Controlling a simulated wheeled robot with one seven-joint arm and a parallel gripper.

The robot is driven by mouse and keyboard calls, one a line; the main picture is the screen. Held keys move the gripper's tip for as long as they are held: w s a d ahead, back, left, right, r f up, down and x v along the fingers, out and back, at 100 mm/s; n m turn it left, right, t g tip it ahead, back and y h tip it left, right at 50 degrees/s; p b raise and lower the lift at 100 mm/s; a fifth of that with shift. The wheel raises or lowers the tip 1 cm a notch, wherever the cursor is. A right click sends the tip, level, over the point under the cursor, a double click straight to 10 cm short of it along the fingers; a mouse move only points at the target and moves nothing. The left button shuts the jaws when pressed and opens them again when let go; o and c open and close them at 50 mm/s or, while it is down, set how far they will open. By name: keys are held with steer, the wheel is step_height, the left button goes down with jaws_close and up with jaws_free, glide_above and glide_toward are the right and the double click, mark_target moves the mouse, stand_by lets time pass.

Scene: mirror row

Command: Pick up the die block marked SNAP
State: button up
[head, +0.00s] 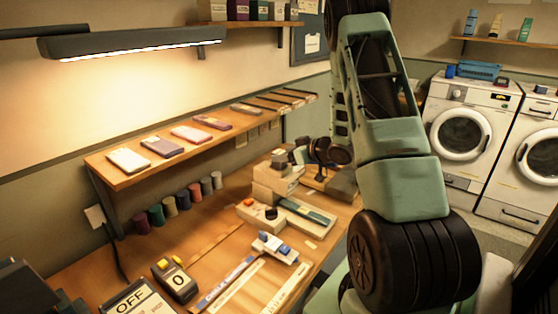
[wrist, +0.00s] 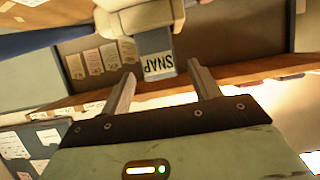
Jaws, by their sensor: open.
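The die block marked SNAP (wrist: 156,52) is a grey block with a pale label and dark letters, upside down in the wrist view. It sits against a cream-coloured body (wrist: 137,18) that covers part of its far end. My gripper (wrist: 162,72) is open, with one finger on each side of the label end. The block's near end lies about level with the fingertips, with gaps visible on both sides. Nothing is held. In the head view I cannot make out the block or the fingertips among the dark arm parts and the cream machine (head: 270,181).
The wooden bench (head: 215,237) holds an orange-button box (head: 256,214), a blue-and-white device (head: 275,248) and a yellow-and-black counter (head: 174,280). A shelf (head: 130,180) with flat pads runs along the wall at left. Washing machines (head: 460,138) stand at right.

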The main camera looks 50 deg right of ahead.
mark_target(279, 152)
steer(key=shift+p+x, duration=0.3)
steer(key=shift+x, duration=1.3)
steer(key=shift+a, duration=0.1)
steer(key=c, duration=1.2)
steer(key=shift+r, duration=0.1)
